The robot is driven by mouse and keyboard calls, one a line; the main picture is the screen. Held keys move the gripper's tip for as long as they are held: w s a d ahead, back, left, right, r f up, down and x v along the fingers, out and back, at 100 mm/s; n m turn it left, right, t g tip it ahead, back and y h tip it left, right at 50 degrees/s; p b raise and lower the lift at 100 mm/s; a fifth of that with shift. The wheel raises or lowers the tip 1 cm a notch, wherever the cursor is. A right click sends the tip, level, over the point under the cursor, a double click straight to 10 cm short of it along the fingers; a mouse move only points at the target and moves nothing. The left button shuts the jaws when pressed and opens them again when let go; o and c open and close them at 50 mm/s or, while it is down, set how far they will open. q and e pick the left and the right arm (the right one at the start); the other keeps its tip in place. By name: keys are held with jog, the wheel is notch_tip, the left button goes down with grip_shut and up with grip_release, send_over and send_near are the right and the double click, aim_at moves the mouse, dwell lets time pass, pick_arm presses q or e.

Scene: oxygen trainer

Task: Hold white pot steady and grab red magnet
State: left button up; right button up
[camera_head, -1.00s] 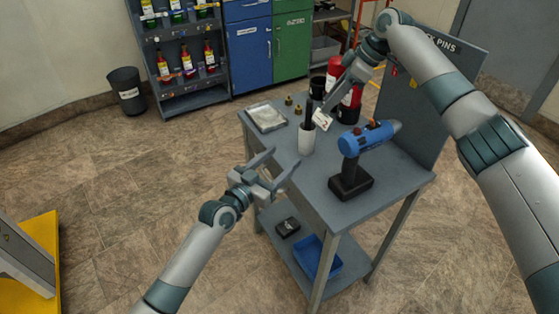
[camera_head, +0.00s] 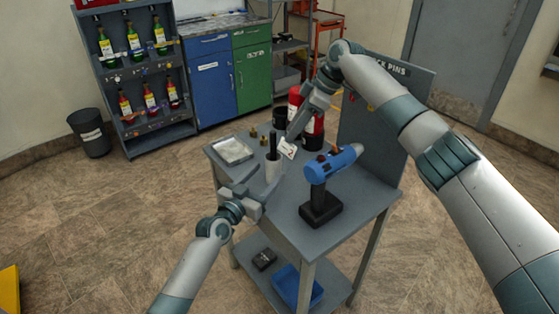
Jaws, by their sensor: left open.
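My right gripper (camera_head: 291,139) points down just right of and above the pot, beside a small white tag (camera_head: 288,150) with a dark mark. Whether its fingers are open or shut is too small to tell. I cannot make out a red magnet for certain.
A blue drill (camera_head: 325,185) stands right of the pot on the grey table (camera_head: 365,203). A silver tray (camera_head: 233,151) and small brass pieces (camera_head: 258,136) lie behind left. Red and black cylinders (camera_head: 314,132) stand behind, near an upright panel (camera_head: 375,135). A blue bin (camera_head: 296,287) is on the lower shelf.

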aim_at(280, 160)
pick_arm(q)
jog(key=x, duration=0.8)
jog(key=shift+w+d, duration=0.1)
jog(key=shift+w, duration=0.15)
jog(key=c, duration=1.1)
pick_arm(e)
jog(key=shift+o, duration=0.6)
